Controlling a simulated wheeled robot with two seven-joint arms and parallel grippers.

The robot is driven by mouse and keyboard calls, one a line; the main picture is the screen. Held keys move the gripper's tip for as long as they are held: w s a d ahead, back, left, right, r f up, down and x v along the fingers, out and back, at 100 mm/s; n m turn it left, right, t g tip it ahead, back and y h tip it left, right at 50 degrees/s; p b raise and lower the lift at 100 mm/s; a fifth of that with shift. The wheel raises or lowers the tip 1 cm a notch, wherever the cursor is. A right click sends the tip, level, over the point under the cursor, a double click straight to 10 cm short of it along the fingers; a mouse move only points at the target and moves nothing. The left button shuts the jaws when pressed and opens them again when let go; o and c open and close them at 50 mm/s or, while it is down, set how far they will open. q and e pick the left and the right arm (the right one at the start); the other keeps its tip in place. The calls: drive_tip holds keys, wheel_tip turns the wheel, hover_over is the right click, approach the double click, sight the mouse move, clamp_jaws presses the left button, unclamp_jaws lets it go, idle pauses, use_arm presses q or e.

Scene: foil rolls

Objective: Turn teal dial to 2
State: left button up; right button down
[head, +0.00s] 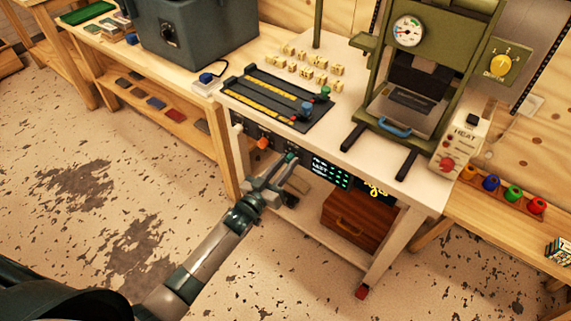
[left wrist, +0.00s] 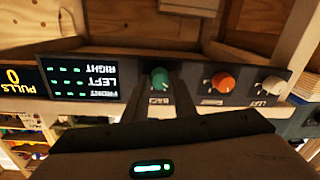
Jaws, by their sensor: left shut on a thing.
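The teal dial (head: 291,157) is on the dark control panel along the table's front edge. In the left wrist view, which looks upside down, the teal dial (left wrist: 160,78) sits above a label that seems to read BACK. My left gripper (head: 283,167) reaches up to it from below, its two fingers (left wrist: 160,92) on either side of the dial and shut on it. The dial's pointer and scale marks are too small or hidden to read. My right gripper is not in view.
An orange dial (head: 262,143) and a pale dial (left wrist: 271,85) share the panel. Beside the teal dial is a display (left wrist: 70,68) with rows of green marks labelled RIGHT, LEFT and FRONT. A wooden drawer box (head: 355,218) stands below. The floor (head: 110,210) is open.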

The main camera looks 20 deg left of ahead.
use_arm(q)
drive_tip(key=m, duration=0.4)
drive_tip(key=shift+m+b, duration=0.3)
drive_tip(key=shift+m, duration=1.1)
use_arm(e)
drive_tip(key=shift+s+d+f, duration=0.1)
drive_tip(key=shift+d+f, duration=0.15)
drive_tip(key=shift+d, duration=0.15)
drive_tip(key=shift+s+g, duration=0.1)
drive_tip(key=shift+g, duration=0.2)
use_arm(q)
drive_tip(key=o, duration=1)
drive_tip(key=shift+o, duration=0.2)
drive_tip(key=shift+s+f, duration=0.1)
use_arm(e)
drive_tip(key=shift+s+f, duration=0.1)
